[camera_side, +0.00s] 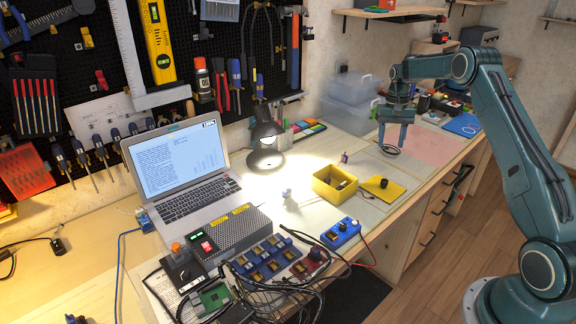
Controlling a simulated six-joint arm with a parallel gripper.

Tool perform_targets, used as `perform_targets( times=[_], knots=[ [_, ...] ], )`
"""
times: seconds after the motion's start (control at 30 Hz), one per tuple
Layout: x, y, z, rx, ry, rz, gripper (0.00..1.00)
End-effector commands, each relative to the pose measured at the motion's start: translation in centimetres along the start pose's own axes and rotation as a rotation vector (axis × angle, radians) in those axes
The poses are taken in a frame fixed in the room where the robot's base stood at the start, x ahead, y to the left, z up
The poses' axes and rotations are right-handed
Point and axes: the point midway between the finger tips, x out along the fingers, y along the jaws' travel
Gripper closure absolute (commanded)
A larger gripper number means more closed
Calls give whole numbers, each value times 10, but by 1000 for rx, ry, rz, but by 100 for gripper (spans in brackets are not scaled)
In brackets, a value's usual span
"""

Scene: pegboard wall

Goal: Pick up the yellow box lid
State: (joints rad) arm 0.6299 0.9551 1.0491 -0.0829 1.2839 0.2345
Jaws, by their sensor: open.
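The yellow box lid (384,189) lies flat on the workbench, just right of the open yellow box (335,188). A small dark knob-like item shows on the lid. The yellow box holds something dark inside. My gripper (392,150) hangs above the bench, behind the lid in the picture, over or near the pink mat. Its two fingers point down, apart and empty. A dark ring-shaped item shows at the fingertips; I cannot tell whether it touches them.
A blue device (341,232) with wires lies in front of the yellow box. A lit black lamp (266,140), a laptop (180,175) and clear plastic bins (352,100) stand behind. The pink mat (425,150) is largely clear. The bench's front edge is close to the lid.

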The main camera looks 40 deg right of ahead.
Motion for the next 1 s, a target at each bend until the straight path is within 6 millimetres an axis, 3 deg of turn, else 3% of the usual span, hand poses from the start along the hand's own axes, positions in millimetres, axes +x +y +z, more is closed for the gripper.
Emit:
perform_targets(
  times=[0.6, 1.0],
  knots=[
    [75, 0, 1, -1, -3, 1, 51],
    [86, 0, 1, -1, -2, 1, 51]
  ],
)
